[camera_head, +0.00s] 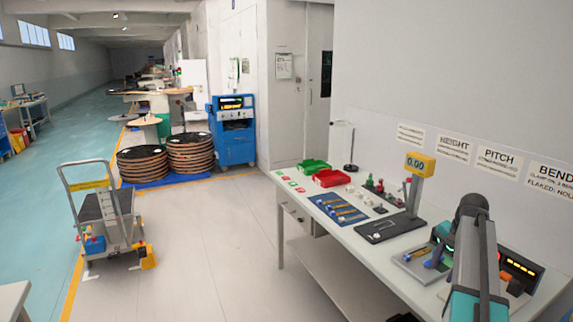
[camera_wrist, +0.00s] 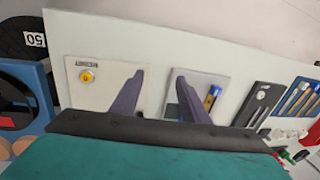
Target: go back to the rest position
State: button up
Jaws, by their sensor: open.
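My gripper (camera_wrist: 159,73) is open in the wrist view, with its two dark fingers apart and nothing seen between them but the pale bench top. The fingers point over the bench between a pale labelled plate (camera_wrist: 110,72) with a round yellow piece and a grey plate (camera_wrist: 207,80) with a blue and yellow part. In the head view my arm reaches over the near right end of the white workbench (camera_head: 345,243). My gripper's fingers cannot be made out there.
The bench holds a black scale (camera_head: 388,228) with a yellow 0.00 display (camera_head: 420,164), a blue mat (camera_head: 325,208) with parts, and a red bin (camera_head: 331,178). A lit device (camera_head: 520,267) stands near my arm. A cart (camera_head: 112,210) stands left; the floor between is clear.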

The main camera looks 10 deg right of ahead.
jog(key=a+f+n+g, duration=0.1)
jog(key=a+f+n, duration=0.2)
jog(key=a+f, duration=0.65)
jog(key=a+f+n, duration=0.3)
jog(key=a+f, duration=0.4)
jog(key=a, duration=0.6)
jog(key=s+a+f+n, duration=0.4)
jog(key=s+a+f, duration=0.15)
jog(key=a, duration=0.45)
jog(key=s+a+f+n, duration=0.45)
jog(key=a+f, duration=0.25)
jog(key=a, duration=0.3)
jog(key=s+f+g, duration=0.3)
jog(key=s+f, duration=0.6)
jog(key=s, duration=0.4)
jog(key=s+f+g, duration=0.3)
jog(key=s+f, duration=0.6)
jog(key=s, duration=0.4)
jog(key=shift+f+g, duration=0.3)
jog(key=shift+m, duration=0.25)
